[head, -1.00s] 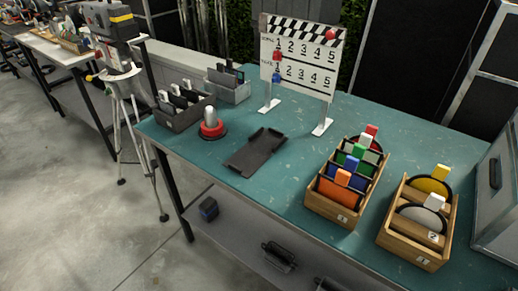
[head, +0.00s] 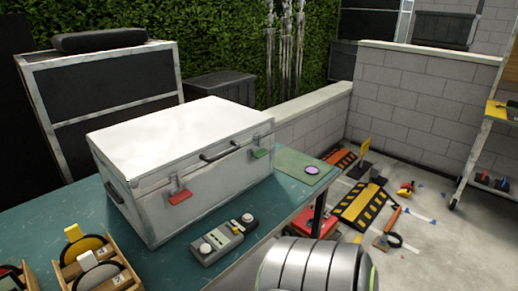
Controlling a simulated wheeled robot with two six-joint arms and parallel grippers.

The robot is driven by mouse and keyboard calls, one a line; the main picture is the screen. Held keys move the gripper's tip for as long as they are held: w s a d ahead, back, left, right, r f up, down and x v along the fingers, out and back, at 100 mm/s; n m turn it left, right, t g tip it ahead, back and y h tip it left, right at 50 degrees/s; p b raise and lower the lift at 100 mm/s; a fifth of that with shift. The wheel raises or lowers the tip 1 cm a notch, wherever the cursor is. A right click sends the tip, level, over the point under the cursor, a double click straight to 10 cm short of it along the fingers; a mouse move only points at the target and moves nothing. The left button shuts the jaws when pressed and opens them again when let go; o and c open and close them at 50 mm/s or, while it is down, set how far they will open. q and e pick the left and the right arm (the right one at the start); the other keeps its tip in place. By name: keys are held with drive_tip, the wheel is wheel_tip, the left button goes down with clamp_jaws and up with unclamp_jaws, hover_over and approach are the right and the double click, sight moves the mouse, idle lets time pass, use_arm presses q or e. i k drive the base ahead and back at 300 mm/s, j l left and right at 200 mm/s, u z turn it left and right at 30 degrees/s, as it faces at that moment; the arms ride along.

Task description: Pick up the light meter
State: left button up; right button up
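A grey hand-held device with a white dome and small buttons, which looks like the light meter (head: 219,241), lies on the teal table (head: 282,206) in front of a large white case. A darker small piece with a second white dome (head: 247,218) lies at its right end. I cannot tell whether this is part of the same device. Neither of my grippers is in view, so whether they are open or shut is hidden.
The closed white case (head: 190,165) with red and green latches stands behind the device. Wooden boxes with discs (head: 100,275) stand at the lower left. A green mat (head: 295,170) with a purple disc lies at the table's right end. Yellow-black ramps (head: 362,205) are on the floor.

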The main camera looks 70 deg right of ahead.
sight(222, 240)
drive_tip(key=k+l+z, duration=0.1)
drive_tip(key=z, duration=1.6)
